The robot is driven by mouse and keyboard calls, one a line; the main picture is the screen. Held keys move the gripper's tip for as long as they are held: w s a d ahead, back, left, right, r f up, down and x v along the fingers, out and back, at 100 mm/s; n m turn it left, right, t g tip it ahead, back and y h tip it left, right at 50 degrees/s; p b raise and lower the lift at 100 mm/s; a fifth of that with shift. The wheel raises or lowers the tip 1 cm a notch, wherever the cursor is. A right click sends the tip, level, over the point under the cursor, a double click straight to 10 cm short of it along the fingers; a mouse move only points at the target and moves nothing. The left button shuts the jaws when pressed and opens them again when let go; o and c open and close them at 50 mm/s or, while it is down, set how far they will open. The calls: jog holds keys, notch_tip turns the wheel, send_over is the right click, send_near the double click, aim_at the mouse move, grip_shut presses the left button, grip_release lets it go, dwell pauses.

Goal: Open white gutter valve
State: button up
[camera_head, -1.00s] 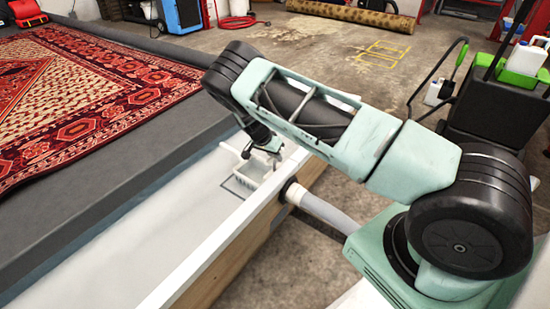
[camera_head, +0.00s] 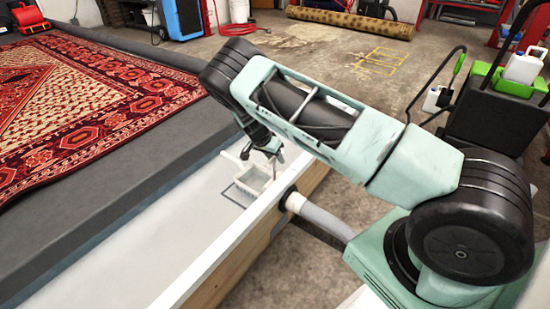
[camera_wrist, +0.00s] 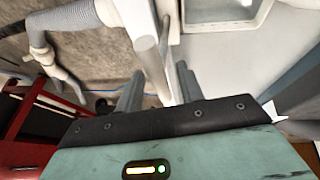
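My gripper (camera_head: 266,152) hangs over the far end of the white gutter (camera_head: 165,245), partly hidden by my arm. In the wrist view, its two grey fingers (camera_wrist: 158,88) are apart, so it is open. A pale grey bar (camera_wrist: 151,66) shows between and beyond the fingers, beside the gutter's white edge. It may be the valve's handle, but I cannot tell for sure. I see no clear gap or contact between bar and fingers. A white strainer basket (camera_head: 251,181) sits in the gutter just below my gripper.
A grey hose (camera_head: 325,219) leaves the gutter's wooden outer side. It also shows as a ribbed pipe (camera_wrist: 38,35) in the wrist view. A red rug (camera_head: 80,95) lies on the grey platform to the left. A black cart (camera_head: 490,115) stands at right. Concrete floor is open beyond.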

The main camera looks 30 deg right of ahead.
jog(key=p+v, duration=0.4)
jog(key=v, duration=1.2)
jog(key=shift+r, duration=0.35)
jog(key=shift+a, duration=0.2)
jog(key=s+a+r+n+y, duration=0.3)
jog(key=s+a+r+n, duration=0.3)
jog(key=s+a, duration=0.4)
jog(key=s+a+r+n+y, duration=0.3)
jog(key=s+a+r+n, duration=0.2)
jog(key=s+a+r, duration=0.4)
jog(key=s+a+r+n, duration=0.1)
jog(key=s+r+n, duration=0.3)
jog(key=s, duration=0.7)
jog(key=s+a+r+n, duration=0.1)
jog(key=s+a+n, duration=0.1)
jog(key=s+n, duration=0.7)
notch_tip(320, 180, up, 27)
jog(key=s+m+p, duration=0.1)
jog(key=m+p, duration=0.1)
jog(key=p, duration=2.4)
jog(key=shift+m+p, duration=0.35)
jog(key=shift+m, duration=0.05)
jog(key=shift+d, duration=0.2)
